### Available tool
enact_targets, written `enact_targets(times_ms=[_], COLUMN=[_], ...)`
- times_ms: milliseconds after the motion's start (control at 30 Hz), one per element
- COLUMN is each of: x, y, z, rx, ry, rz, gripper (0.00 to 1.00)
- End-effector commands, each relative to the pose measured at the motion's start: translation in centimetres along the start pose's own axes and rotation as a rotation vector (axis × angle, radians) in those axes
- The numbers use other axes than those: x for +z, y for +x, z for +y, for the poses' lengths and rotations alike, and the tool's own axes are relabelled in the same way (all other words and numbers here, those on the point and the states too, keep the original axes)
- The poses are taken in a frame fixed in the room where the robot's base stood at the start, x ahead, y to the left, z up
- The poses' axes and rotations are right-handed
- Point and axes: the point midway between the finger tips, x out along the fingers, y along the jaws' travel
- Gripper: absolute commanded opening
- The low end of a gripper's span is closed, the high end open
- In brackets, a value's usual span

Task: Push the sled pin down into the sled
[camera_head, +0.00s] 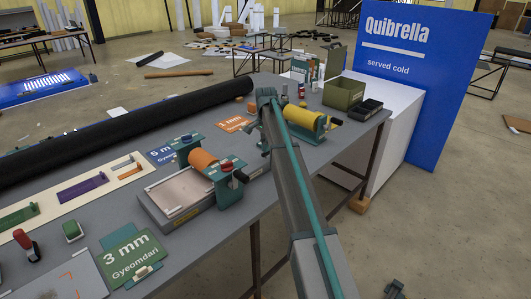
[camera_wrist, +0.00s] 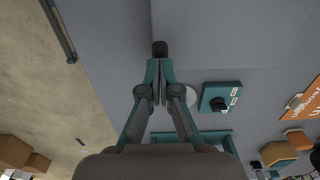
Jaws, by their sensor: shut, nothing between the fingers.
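My gripper (camera_wrist: 160,64) is shut in the wrist view, its two teal-edged fingers together over a grey surface. A small dark block (camera_wrist: 160,47) shows right at the fingertips; I cannot tell whether it is the finger pads or the top of a pin. I cannot pick out the sled pin for sure. A teal plate with a black knob (camera_wrist: 219,104) lies to the right of the fingers, apart from them. In the head view a roller device with an orange roller (camera_head: 203,161) stands by a flat bed (camera_head: 180,192). My arm hides the fingertips there.
A yellow roller device (camera_head: 305,118) stands behind my arm. An olive box (camera_head: 343,93) and a dark tray (camera_head: 366,110) are near the table's far right. A long black roll (camera_head: 130,125) lies along the left.

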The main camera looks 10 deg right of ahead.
Motion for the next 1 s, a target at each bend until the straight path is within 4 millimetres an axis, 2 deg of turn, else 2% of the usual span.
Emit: enact_targets(times_ms=[467,1000], x=[0.0,0.0], y=[0.1,1.6], z=[0.0,0.0], rx=[0.0,0.0], ry=[0.0,0.0], rz=[0.0,0.0], gripper=[0.0,0.0])
